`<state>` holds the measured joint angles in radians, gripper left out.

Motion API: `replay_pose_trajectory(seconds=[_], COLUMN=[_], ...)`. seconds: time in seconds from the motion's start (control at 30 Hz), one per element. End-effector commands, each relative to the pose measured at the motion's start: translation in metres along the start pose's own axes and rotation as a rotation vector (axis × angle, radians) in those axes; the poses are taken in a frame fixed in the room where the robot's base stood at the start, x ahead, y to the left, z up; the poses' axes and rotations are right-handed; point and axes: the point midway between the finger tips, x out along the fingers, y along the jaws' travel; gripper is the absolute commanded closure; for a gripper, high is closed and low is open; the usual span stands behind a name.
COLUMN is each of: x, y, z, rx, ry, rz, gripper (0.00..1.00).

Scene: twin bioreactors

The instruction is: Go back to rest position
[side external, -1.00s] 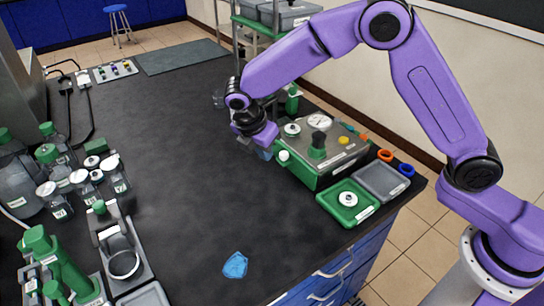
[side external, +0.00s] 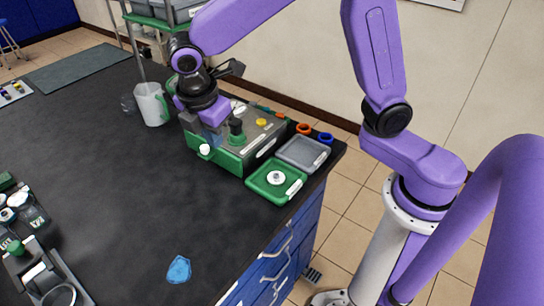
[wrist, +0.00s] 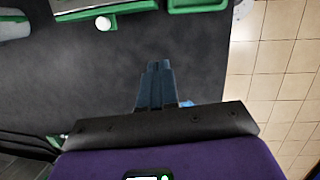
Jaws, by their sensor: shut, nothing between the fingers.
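My gripper (side external: 212,143) points down by the front left part of the green and grey control box (side external: 262,143) in the side view. Its bluish fingers overlap the box in the picture; I cannot tell the exact gap. In the wrist view the two fingers (wrist: 158,67) are together, with nothing between them. The dark counter lies below them.
A blue cloth (side external: 179,269) lies near the front edge. The counter's middle is clear.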

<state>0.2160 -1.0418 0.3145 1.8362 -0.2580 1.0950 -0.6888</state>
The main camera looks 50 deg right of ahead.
Motion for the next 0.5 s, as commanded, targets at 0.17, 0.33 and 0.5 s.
replay_pose_trajectory(seconds=[0.17,0.33,0.5], x=[-0.009,-0.011,-0.008], y=[-0.057,-0.112,-0.168], z=[0.027,0.053,0.082], rx=[0.128,0.254,0.379], ry=[0.068,0.125,0.176], rz=[-0.014,-0.041,-0.079], gripper=[1.0,1.0,1.0])
